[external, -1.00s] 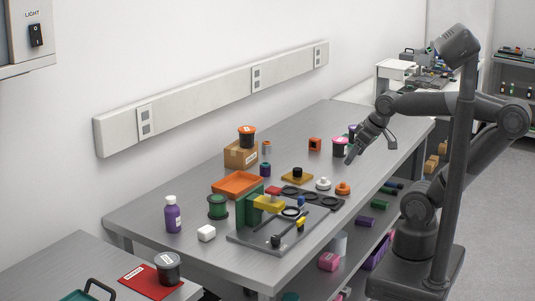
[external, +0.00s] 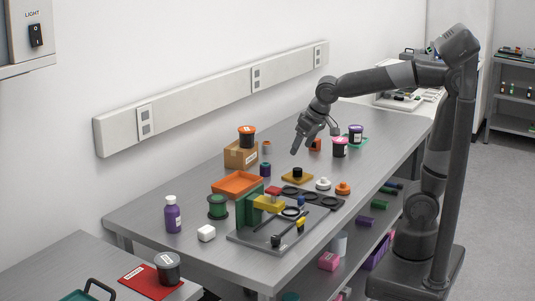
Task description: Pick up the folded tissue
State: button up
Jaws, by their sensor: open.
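A small white, rounded block-like item (external: 206,233) lies on the grey bench near its front left. It may be the folded tissue, but it is too small to be sure. My gripper (external: 298,150) points down above the middle of the bench, open, with nothing seen between its fingers. It is well to the right of the white item and farther back, apart from it.
An interferometer plate (external: 270,238) with a green block and yellow arm stands right of the white item. A purple bottle (external: 172,215), green spool (external: 217,207) and orange tray (external: 237,184) are close by. A cardboard box (external: 240,154) stands farther back.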

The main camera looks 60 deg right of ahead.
jog(key=w+a+f, duration=0.1)
jog(key=w+a, duration=0.2)
jog(key=a, duration=0.2)
jog(key=w+a+f, duration=0.1)
jog(key=w+a, duration=0.2)
jog(key=a, duration=0.1)
jog(key=w+a+f, duration=0.2)
jog(key=w+a, duration=0.1)
jog(key=a, duration=0.2)
jog(key=shift+w+a, duration=0.35)
jog(key=shift+w, duration=0.05)
send_near(206, 228)
jog(key=r, duration=0.1)
jog(key=shift+m+h, duration=0.3)
jog(key=x, duration=0.5)
jog(key=shift+w+f, duration=0.15)
jog(key=shift+f, duration=0.15)
jog(key=shift+s+a+x, duration=0.15)
jog(key=shift+x, duration=1.2)
jog(key=shift+s+a+x, duration=0.1)
jog(key=shift+a+x, duration=0.05)
jog(key=shift+x, duration=1.2)
jog(key=shift+c, duration=0.5)
jog(key=c, duration=0.9)
